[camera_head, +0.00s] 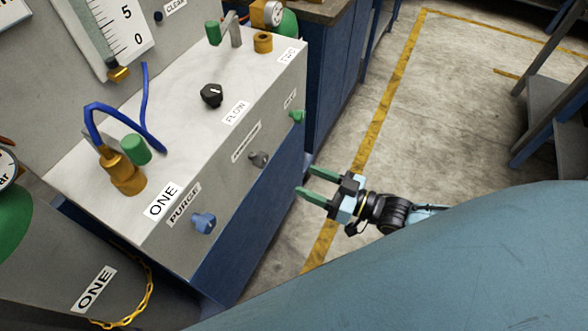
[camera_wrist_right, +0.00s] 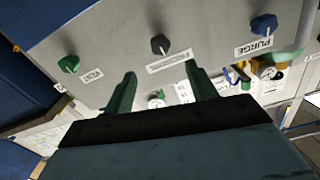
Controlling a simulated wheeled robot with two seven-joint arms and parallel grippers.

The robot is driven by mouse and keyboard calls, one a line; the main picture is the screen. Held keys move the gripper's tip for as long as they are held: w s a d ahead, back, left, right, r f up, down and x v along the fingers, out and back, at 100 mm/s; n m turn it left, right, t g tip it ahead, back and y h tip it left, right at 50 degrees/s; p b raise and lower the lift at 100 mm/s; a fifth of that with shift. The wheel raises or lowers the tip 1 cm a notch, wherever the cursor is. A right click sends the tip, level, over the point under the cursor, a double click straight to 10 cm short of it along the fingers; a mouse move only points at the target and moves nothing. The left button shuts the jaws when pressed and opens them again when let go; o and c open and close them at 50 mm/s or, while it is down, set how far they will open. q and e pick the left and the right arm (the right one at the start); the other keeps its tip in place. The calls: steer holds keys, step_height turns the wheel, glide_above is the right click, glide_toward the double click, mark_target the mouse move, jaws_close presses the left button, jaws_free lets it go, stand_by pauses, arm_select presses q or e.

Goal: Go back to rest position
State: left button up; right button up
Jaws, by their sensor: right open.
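My right gripper (camera_head: 309,183) has green fingers and is open and empty. In the head view it is beside the front of the grey panel box (camera_head: 190,115), to the right of it, over the floor. In the right wrist view its two fingers (camera_wrist_right: 161,82) point at the box's front face, with bare panel and a label between them; no contact shows. My left gripper is not in view.
The box front carries a blue PURGE knob (camera_head: 203,223), a grey knob (camera_head: 259,159) and a green knob (camera_head: 297,117). A black FLOW knob (camera_head: 212,95) and brass fittings are on top. A gas cylinder (camera_head: 70,265) stands at lower left. Open floor (camera_head: 440,120) lies right.

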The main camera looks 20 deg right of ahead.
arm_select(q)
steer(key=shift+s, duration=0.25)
arm_select(e)
steer(key=shift+s+d, duration=0.4)
steer(key=shift+s, duration=0.1)
steer(key=s+d+f+m+g+h, duration=0.1)
steer(key=s+d+f+h, duration=0.15)
steer(key=f, duration=0.55)
steer(key=s+d+f+g+h, duration=0.1)
steer(key=d+f+g+h, duration=0.2)
steer(key=f, duration=0.4)
steer(key=s+d+f+m+h, duration=0.1)
steer(key=d+f+h, duration=0.25)
steer(key=f, duration=0.45)
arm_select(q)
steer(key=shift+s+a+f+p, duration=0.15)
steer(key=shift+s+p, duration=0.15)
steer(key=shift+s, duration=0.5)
arm_select(e)
steer(key=s+f+g+h, duration=0.1)
steer(key=s+f+g, duration=0.3)
steer(key=s, duration=0.9)
steer(key=s+f+g+h, duration=0.2)
steer(key=s+f+g, duration=0.3)
steer(key=s+f, duration=0.5)
steer(key=s, duration=0.3)
steer(key=shift+d+m, duration=0.3)
steer(key=shift+d, duration=0.05)
